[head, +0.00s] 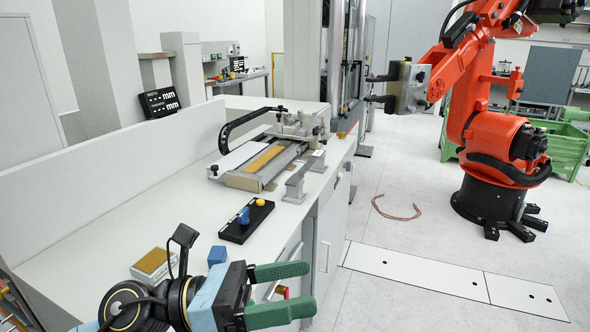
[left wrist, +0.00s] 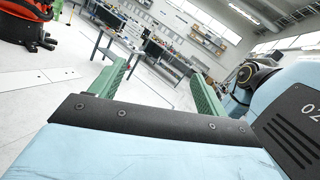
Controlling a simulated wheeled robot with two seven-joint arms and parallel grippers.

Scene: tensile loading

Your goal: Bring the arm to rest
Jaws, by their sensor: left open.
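My left gripper (head: 308,290) has green fingers and comes in at the bottom of the head view, in front of the white bench's near right edge. Its two fingers are apart with nothing between them. In the left wrist view the same gripper (left wrist: 160,88) shows its two green fingers spread, with open floor and distant desks beyond them. My right gripper is in neither view.
The white bench (head: 110,245) carries a linear test rig (head: 262,162), a black button box (head: 246,220), a blue block (head: 217,255) and a yellow-topped box (head: 153,264). An orange robot arm (head: 490,135) stands at right.

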